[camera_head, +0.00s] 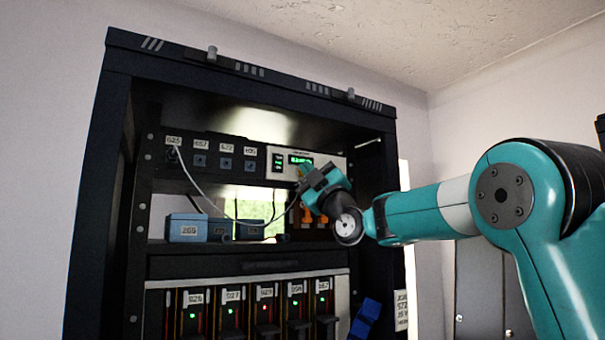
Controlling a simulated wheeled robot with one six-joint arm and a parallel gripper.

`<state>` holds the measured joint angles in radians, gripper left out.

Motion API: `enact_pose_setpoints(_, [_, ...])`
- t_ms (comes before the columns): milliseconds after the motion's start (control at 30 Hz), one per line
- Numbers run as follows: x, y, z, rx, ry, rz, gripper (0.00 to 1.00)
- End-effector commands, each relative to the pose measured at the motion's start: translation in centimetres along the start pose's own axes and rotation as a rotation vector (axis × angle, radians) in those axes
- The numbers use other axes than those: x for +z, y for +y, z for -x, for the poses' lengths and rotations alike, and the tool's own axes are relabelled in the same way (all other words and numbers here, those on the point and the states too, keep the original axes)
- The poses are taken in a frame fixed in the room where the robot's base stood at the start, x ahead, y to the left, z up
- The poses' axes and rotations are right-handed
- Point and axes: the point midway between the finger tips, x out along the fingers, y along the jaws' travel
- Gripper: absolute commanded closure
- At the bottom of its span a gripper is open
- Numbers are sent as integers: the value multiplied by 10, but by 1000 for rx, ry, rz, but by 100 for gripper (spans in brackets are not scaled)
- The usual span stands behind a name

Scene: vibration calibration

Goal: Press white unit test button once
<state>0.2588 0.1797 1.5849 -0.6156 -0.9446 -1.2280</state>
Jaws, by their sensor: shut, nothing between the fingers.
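The white unit (284,163) sits in the upper part of the black rack, right of a black panel. It has a small green lit display (300,159) and dark indicators on its left side. My gripper (304,172) is at the front of the white unit, just below the display, with its tips pointing up and left. It is shut and holds nothing. The gripper and wrist cover the lower right of the unit. The test button cannot be made out, and I cannot tell whether the tips touch the panel.
A black rack (90,200) frames everything. A black panel (228,158) has labelled sockets and a grey cable (205,197) hanging from it. Blue boxes (187,228) stand on the shelf below. Orange parts (307,215) sit behind my wrist.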

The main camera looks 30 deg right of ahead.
Motion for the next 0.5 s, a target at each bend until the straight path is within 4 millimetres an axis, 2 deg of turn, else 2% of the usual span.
enact_pose_setpoints(500, [3, -3, -4, -1, 0, -1, 100])
